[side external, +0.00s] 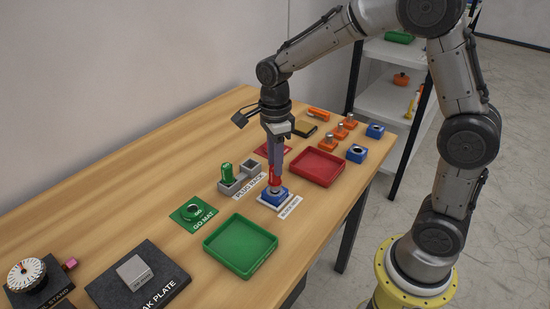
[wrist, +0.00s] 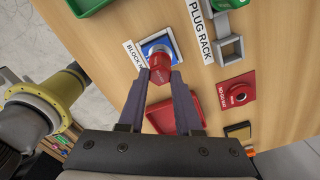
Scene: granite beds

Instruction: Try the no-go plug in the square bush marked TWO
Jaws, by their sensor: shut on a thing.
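My gripper (side external: 275,168) is shut on the red no-go plug (side external: 274,180) and points straight down. In the wrist view the red plug (wrist: 160,72) sits between the fingertips (wrist: 160,78). Below it a blue square block (side external: 275,196) with a metal bush ring lies in the white block nest (side external: 264,204). The blue block (wrist: 147,50) also shows in the wrist view, partly covered by the plug. The plug's lower end is at the bush, but I cannot tell whether it has entered the bore. No number is legible on the block.
The plug rack (side external: 230,187) holds a green plug (side external: 228,173), with its other socket empty. A red tray (side external: 317,167) and green tray (side external: 240,246) flank the nest. Other blue blocks (side external: 357,153) and orange pieces (side external: 338,131) stand at the far end. The go mat (side external: 181,218) lies left.

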